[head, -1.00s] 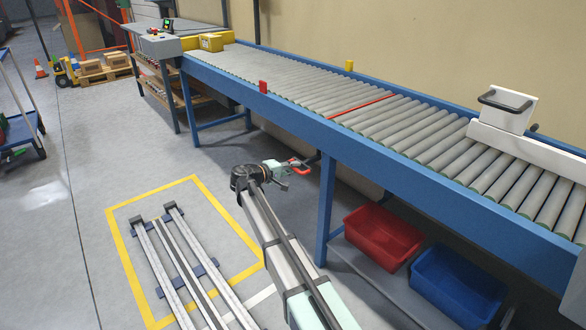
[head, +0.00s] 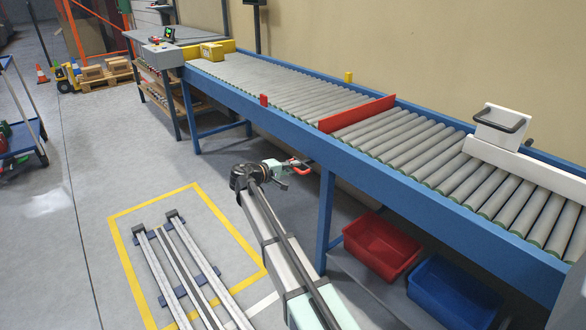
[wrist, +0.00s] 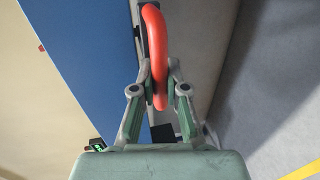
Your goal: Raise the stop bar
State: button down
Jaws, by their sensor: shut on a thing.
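The red stop bar (head: 357,114) stands up above the rollers as a red plate across the conveyor (head: 290,98). My gripper (head: 292,165) is beside the conveyor's near side, below its blue side rail. It is shut on a red handle (head: 302,167) near the blue leg. In the wrist view the red looped handle (wrist: 154,45) runs between the two fingers of my gripper (wrist: 159,98). The handle's mount is partly hidden behind it.
A yellow box (head: 212,52) sits at the conveyor's far end. A red bin (head: 381,246) and a blue bin (head: 453,292) lie on the shelf below. The rollers on both sides of the bar are clear.

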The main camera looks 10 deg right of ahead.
jog(key=c, duration=1.2)
grip_release()
jog(key=shift+r, duration=0.3)
jog(key=shift+s+a, duration=0.15)
jog(key=shift+a, duration=0.1)
jog(key=v, duration=1.1)
jog(key=shift+s+a, duration=0.15)
